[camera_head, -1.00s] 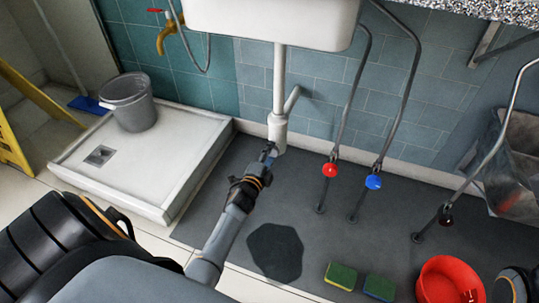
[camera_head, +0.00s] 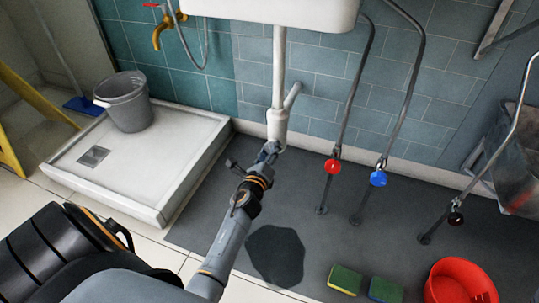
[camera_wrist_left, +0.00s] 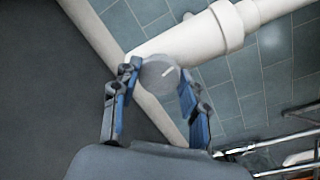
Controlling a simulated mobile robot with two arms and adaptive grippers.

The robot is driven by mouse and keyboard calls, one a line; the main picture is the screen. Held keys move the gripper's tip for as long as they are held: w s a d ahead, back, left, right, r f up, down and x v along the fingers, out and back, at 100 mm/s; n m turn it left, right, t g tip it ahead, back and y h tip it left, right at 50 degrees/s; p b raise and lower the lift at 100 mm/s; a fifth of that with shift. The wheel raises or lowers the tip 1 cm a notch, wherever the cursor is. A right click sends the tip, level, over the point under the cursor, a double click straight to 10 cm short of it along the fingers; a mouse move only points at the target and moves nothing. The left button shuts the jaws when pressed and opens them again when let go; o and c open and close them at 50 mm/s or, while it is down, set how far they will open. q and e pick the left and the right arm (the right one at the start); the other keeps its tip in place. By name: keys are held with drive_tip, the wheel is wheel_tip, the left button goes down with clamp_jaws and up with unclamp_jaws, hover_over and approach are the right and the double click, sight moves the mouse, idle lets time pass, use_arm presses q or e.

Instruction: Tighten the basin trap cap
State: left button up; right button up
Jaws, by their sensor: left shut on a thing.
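The white basin trap (camera_head: 278,126) hangs below the basin (camera_head: 270,10) on a vertical pipe. In the left wrist view the trap body (camera_wrist_left: 190,40) is large. Its round grey cap (camera_wrist_left: 160,73), with a pale line on it, sits at the trap's lower end. My left gripper (camera_head: 269,152) is at the bottom of the trap. In the left wrist view its blue-grey fingers (camera_wrist_left: 157,82) are on either side of the cap, shut on it. In the head view the gripper hides the cap. My right gripper is not in view.
Hoses with a red valve (camera_head: 333,167) and a blue valve (camera_head: 378,178) stand right of the trap. A shower tray (camera_head: 170,205) with a grey bucket (camera_head: 128,105) is left. A dark puddle (camera_head: 275,255), sponges (camera_head: 345,279) and a red bowl (camera_head: 440,280) are on the floor.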

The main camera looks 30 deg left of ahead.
use_arm(q)
drive_tip(key=shift+d+f+m+b, duration=0.15)
drive_tip(key=shift+m+b, duration=0.2)
drive_tip(key=shift+m, duration=0.45)
drive_tip(key=o, duration=1.1)
drive_tip(key=shift+w+a+r, duration=0.1)
drive_tip(key=shift+a+r, duration=0.15)
drive_tip(key=shift+r, duration=0.45)
drive_tip(key=r, duration=0.8)
drive_tip(key=shift+d+r, duration=0.2)
drive_tip(key=shift+r, duration=0.15)
